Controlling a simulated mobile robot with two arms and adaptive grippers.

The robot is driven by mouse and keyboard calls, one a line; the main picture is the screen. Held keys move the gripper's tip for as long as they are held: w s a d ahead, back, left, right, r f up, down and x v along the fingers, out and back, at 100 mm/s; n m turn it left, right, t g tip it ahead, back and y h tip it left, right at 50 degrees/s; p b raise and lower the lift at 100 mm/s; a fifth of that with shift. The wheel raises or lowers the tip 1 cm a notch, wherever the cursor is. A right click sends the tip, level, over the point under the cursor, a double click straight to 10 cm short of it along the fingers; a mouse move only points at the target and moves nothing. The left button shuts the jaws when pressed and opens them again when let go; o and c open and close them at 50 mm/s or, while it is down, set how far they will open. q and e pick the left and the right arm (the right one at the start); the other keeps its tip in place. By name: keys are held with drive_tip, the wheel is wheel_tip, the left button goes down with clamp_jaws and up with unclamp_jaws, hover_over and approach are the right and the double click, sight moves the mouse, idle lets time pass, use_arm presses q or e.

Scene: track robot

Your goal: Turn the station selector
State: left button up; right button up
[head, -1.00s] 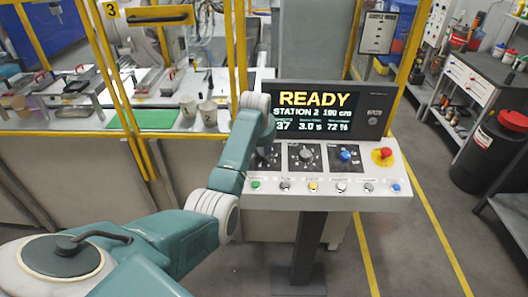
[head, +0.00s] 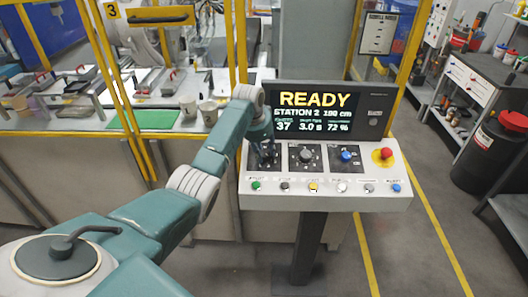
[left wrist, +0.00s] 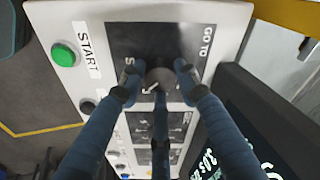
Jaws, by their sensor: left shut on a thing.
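The control console (head: 325,199) stands in front of me with three dials on black plates. The leftmost dial is the station selector. In the left wrist view its dark round knob (left wrist: 158,79) sits on a black plate marked "GO TO". My left gripper (head: 263,153) is over this dial in the head view and hides most of it. In the left wrist view the blue fingers of my left gripper (left wrist: 157,90) are around the knob, shut on it. The knob's pointer setting is hard to read. The screen (head: 315,110) reads READY, STATION 2. My right gripper is not in view.
A middle dial (head: 306,155), a blue-knobbed dial (head: 346,156) and a red emergency button (head: 386,153) lie to the right. A row of small buttons, with green START (head: 256,185), runs along the front edge. A yellow-framed fence and workbench stand at left.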

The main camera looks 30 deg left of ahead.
use_arm(q)
drive_tip(key=m, duration=0.3)
drive_tip(key=shift+a, duration=0.15)
drive_tip(key=m, duration=0.2)
drive_tip(key=shift+w+m+g+b, duration=0.1)
drive_tip(key=shift+m+g+b, duration=0.2)
drive_tip(key=shift+g+b, duration=0.1)
drive_tip(key=m+b, duration=0.1)
drive_tip(key=m, duration=0.3)
drive_tip(key=shift+b, duration=0.3)
drive_tip(key=shift+w+r+m+g+b, duration=0.15)
drive_tip(key=shift+m+g+b, duration=0.35)
drive_tip(key=shift+m, duration=0.9)
drive_tip(key=o, duration=1.1)
